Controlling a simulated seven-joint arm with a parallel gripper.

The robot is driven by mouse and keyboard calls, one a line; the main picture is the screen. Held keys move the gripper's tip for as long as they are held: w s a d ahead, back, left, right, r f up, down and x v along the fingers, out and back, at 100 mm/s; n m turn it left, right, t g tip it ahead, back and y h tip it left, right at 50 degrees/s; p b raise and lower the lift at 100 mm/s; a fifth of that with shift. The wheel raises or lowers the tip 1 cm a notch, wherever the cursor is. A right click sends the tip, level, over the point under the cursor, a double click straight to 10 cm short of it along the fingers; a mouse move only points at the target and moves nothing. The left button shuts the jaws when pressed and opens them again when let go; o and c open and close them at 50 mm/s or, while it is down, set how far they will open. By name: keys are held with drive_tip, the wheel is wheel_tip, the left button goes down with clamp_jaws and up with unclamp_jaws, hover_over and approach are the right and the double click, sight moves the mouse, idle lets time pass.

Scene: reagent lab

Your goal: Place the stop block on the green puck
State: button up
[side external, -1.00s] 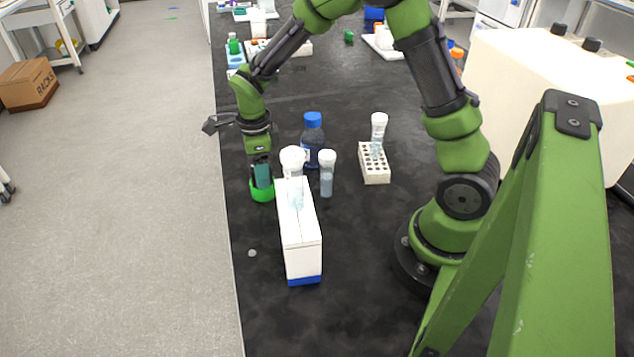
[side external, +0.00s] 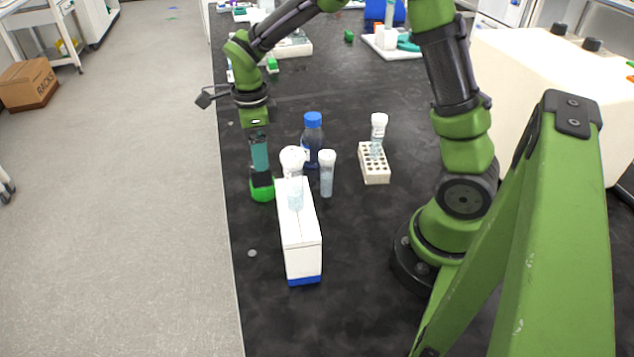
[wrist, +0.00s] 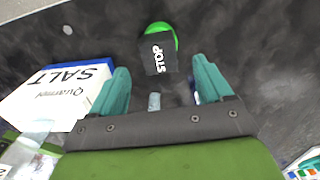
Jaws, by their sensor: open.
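Some green rim shows past the block's far edge. In the side view the dark block (side external: 261,179) sits on the puck (side external: 262,193), left of the white salt box. My gripper (wrist: 163,85) has its teal fingers wide apart with nothing between them. In the side view my gripper (side external: 260,168) is just above the block, and the fingers look clear of it.
The white salt box (side external: 301,250) stands close to the right, with clear tubes (side external: 327,175) and a blue-capped bottle (side external: 313,140) behind it. A tube rack (side external: 374,167) stands further right. The counter's left edge is near; the front counter is free.

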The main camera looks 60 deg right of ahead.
drive_tip(key=s+a+r+n+t+y, duration=0.1)
drive_tip(key=s+r+n+t, duration=0.15)
drive_tip(key=r+n, duration=0.3)
drive_tip(key=s+r+n+t, duration=0.1)
drive_tip(key=s+r+n, duration=0.3)
drive_tip(key=r, duration=0.3)
drive_tip(key=s+a+r+n+t+y, duration=0.1)
drive_tip(key=s+a+n+t, duration=0.1)
drive_tip(key=s+n, duration=0.8)
drive_tip(key=n+t, duration=0.1)
drive_tip(key=n, duration=0.2)
drive_tip(key=shift+r+t, duration=0.15)
drive_tip(key=shift+t, duration=0.2)
